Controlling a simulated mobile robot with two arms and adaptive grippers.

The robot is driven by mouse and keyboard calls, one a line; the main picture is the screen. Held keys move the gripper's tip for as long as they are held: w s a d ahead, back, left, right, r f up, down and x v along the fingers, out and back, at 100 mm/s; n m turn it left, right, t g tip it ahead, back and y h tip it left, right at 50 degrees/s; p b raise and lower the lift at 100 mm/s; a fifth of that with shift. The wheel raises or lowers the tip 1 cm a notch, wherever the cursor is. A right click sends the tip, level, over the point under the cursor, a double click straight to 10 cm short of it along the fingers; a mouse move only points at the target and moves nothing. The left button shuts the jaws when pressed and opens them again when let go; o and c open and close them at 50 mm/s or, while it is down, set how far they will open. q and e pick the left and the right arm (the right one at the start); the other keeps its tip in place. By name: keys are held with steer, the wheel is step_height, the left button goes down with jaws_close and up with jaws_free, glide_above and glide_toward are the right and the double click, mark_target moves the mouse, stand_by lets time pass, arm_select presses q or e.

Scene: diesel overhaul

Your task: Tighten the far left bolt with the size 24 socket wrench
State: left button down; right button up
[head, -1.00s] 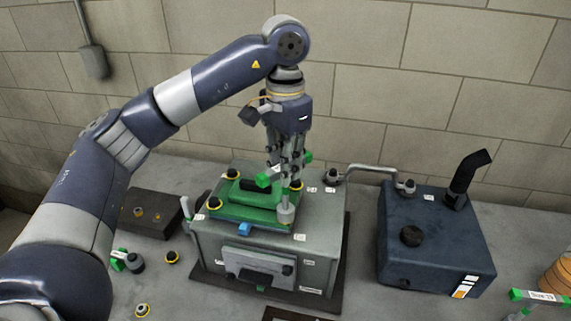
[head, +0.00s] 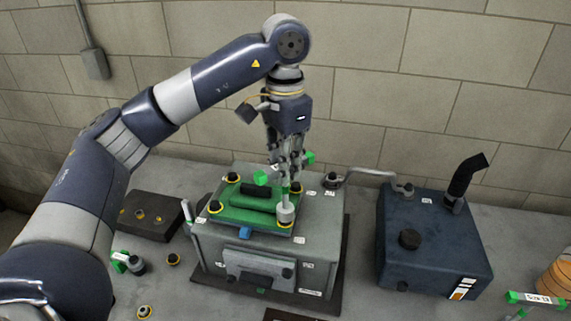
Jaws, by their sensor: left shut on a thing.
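The grey engine block (head: 322,215) has a green cover (head: 258,217) on top. The far left bolt (head: 232,177) is black with a yellow ring and sits at the cover's far left corner. Other such bolts show at the near left (head: 214,207) and far right (head: 296,188). My left gripper (head: 286,172) points down above the cover's right side, shut on a socket wrench with green handle ends (head: 261,178). Its grey socket (head: 286,214) is at the cover's near right corner, hiding what is beneath. The held wrench's size cannot be read. My right gripper is out of view.
A blue tank (head: 435,245) with a black pipe stands to the right, joined by a grey tube (head: 370,171). Another green-ended wrench (head: 128,262) lies at left, near loose ringed bolts (head: 174,260). A labelled green piece (head: 535,298) shows at lower right.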

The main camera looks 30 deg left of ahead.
arm_select(q)
steer(key=n, duration=0.4)
steer(key=shift+n, duration=0.4)
steer(key=n, duration=0.3)
steer(key=shift+n, duration=0.4)
steer(key=n, duration=0.8)
steer(key=shift+n, duration=0.3)
steer(key=n, duration=0.7)
steer(key=shift+n, duration=0.4)
steer(key=n, duration=0.4)
steer(key=shift+a+p, duration=0.1)
steer(key=shift+p, duration=0.2)
steer(key=shift+n, duration=1.8)
steer(key=shift+f, duration=0.1)
